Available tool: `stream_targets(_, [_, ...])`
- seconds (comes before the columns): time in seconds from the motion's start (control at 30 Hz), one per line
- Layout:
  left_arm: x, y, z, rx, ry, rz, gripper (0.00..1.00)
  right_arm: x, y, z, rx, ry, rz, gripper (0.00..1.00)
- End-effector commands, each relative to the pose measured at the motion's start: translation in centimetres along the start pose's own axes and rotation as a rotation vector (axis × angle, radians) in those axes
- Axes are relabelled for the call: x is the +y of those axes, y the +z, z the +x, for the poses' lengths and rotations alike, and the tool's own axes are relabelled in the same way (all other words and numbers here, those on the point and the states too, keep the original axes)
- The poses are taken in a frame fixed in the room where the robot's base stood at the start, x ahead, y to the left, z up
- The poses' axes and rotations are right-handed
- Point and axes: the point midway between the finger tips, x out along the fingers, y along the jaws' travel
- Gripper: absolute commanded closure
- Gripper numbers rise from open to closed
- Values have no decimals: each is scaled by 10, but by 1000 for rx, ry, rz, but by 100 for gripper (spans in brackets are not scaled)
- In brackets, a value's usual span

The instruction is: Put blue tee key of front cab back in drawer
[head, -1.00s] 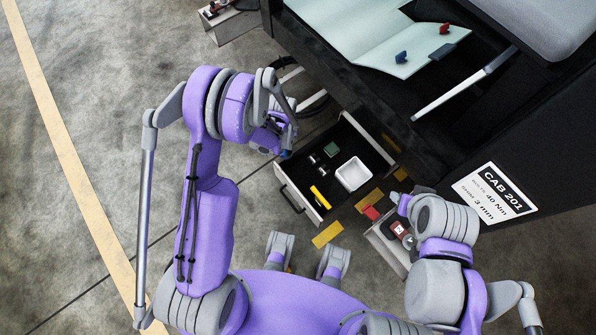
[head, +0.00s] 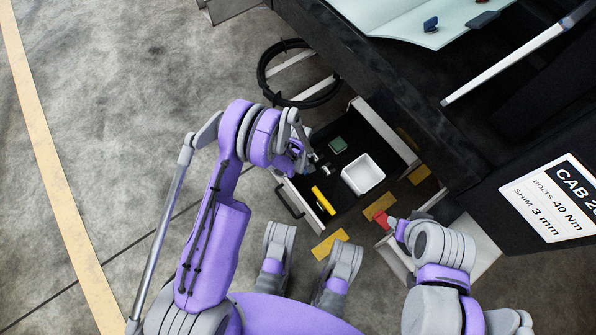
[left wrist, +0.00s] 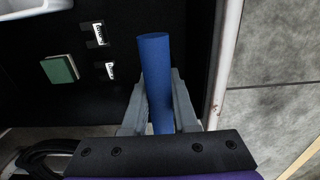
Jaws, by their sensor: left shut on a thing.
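In the left wrist view, the blue tee key (left wrist: 157,75) shows as a thick blue bar between the two grey fingers of my left gripper (left wrist: 158,115), which is shut on it. The key lies across the view of the open drawer's dark inside, close to the drawer's pale wall (left wrist: 224,65). I cannot tell whether it touches the floor. In the head view, my left gripper (head: 301,160) is over the left corner of the drawer (head: 385,134), and my arm mostly hides the key. My right gripper (head: 396,228) is beside a red piece (head: 382,219); its jaws are unclear.
The drawer holds a white tray (head: 363,174), a green block (head: 337,145), a yellow piece (head: 323,200) and small labelled pieces (left wrist: 97,34). A black cable coil (head: 272,88) lies behind. The dark cab body and CAB sign (head: 552,203) stand at right. Floor at left is clear.

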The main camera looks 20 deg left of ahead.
Motion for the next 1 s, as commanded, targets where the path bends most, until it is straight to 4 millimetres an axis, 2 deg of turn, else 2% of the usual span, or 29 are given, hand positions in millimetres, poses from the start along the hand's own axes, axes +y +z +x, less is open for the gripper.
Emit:
stream_targets(0.03, [0, 0, 10, 0, 0, 0, 100, 0, 0, 3, 0, 0, 0, 53])
stream_targets(0.27, [0, 0, 28, 0, 0, 1, 100, 0, 1, 6, 0, 0, 0, 53])
stream_targets(0.47, [0, 0, 54, 0, 0, 1, 100, 0, 2, 11, 1, 0, 0, 53])
stream_targets(0.83, [0, 0, 59, -1, 0, 1, 100, 0, 2, 11, 1, 0, 0, 53])
stream_targets(0.87, [0, 0, 59, -1, 0, 2, 70, 0, 2, 11, 1, 0, 0, 53])
stream_targets(1.0, [0, 0, 59, 0, 0, 2, 44, 0, 2, 11, 1, 0, 0, 53])
